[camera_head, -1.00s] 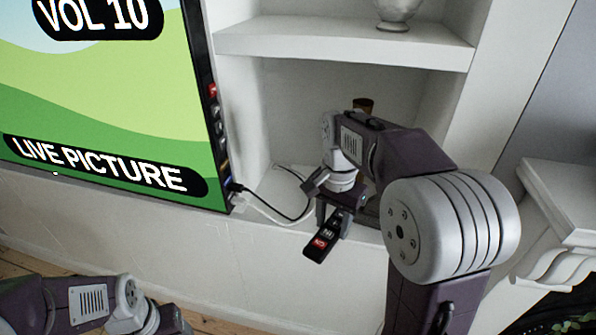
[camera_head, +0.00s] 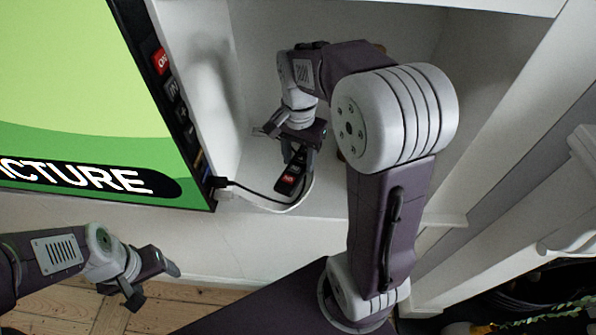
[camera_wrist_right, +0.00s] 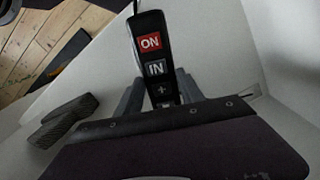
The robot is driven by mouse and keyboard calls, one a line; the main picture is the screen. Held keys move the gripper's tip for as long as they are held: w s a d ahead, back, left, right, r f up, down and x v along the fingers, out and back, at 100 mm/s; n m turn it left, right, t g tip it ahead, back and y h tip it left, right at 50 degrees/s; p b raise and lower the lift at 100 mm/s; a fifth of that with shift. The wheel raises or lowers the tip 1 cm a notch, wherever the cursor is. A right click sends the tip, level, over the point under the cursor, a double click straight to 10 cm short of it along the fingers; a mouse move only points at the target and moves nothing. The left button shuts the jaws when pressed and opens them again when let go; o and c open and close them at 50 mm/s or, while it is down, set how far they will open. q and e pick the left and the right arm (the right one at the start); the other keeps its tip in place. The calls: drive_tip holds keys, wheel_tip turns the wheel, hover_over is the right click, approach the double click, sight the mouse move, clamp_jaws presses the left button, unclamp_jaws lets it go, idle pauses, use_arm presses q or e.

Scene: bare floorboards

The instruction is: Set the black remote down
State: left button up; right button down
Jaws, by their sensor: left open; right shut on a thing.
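The black remote (camera_head: 291,176) has a red ON label and a grey IN label. My right gripper (camera_head: 298,155) is shut on it, over the white shelf (camera_head: 262,172) of the alcove beside the screen. In the right wrist view the remote (camera_wrist_right: 152,55) sticks out between the fingers of my right gripper (camera_wrist_right: 160,92). I cannot tell whether the remote touches the shelf. My left gripper (camera_head: 155,283) is open and empty, low at the left above the wooden floor.
A large screen (camera_head: 90,110) with buttons down its side stands left of the alcove. A black cable (camera_head: 245,188) and a white cable (camera_head: 290,208) run from it across the shelf near the remote. Wooden floorboards (camera_head: 70,305) lie below.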

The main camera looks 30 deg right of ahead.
sight(299, 164)
wheel_tip(299, 164, down, 4)
drive_tip(key=shift+s+r+b, duration=0.1)
drive_tip(key=shift+b, duration=0.4)
drive_tip(key=c, duration=0.7)
unclamp_jaws()
drive_tip(key=shift+f, duration=0.2)
wheel_tip(299, 164, up, 8)
drive_tip(key=shift+f+p, duration=0.1)
drive_tip(key=shift+p, duration=0.95)
